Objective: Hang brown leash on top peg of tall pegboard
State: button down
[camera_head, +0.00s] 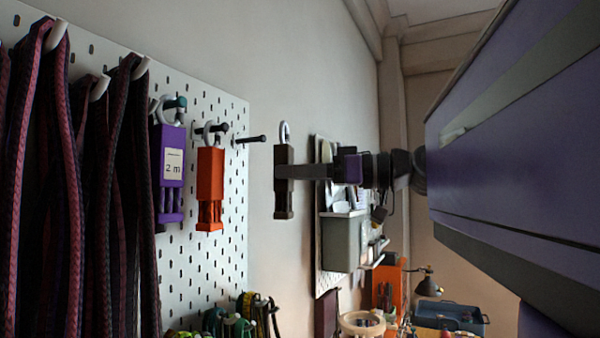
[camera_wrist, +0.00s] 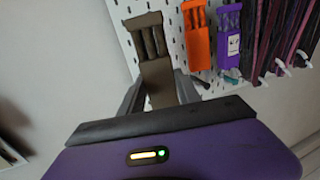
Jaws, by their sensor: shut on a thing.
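My gripper (camera_head: 287,172) is shut on the brown leash (camera_head: 284,196), a dark brown block with a light loop at its top. It hangs upright in the air, to the right of the tall pegboard (camera_head: 235,200) in the head view. A bare dark peg (camera_head: 250,139) sticks out near the board's right edge, between the orange leash and the brown one. In the wrist view the brown leash (camera_wrist: 157,65) is between my fingers (camera_wrist: 160,95). Its loop is hidden there behind my gripper body.
An orange leash (camera_head: 210,187) and a purple leash (camera_head: 172,170) marked 2 m hang on the pegboard. Long braided cords (camera_head: 75,190) hang at the left. A second board with a grey bin (camera_head: 342,242) stands behind my arm. A lamp (camera_head: 428,284) and blue tray (camera_head: 450,316) lie beyond.

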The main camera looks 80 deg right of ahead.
jog(key=w+d+f, duration=0.1)
jog(key=w, duration=0.6)
jog(key=shift+w+d+f, duration=0.15)
jog(key=shift+w+d, duration=0.15)
jog(key=shift+d, duration=0.1)
dwell(0.6)
dwell(0.5)
jog(key=c, duration=0.8)
grip_release()
jog(key=shift+o, duration=0.2)
jog(key=s+b, duration=0.3)
jog(key=s, duration=0.4)
jog(key=shift+s, duration=0.4)
jog(key=shift+d, duration=0.1)
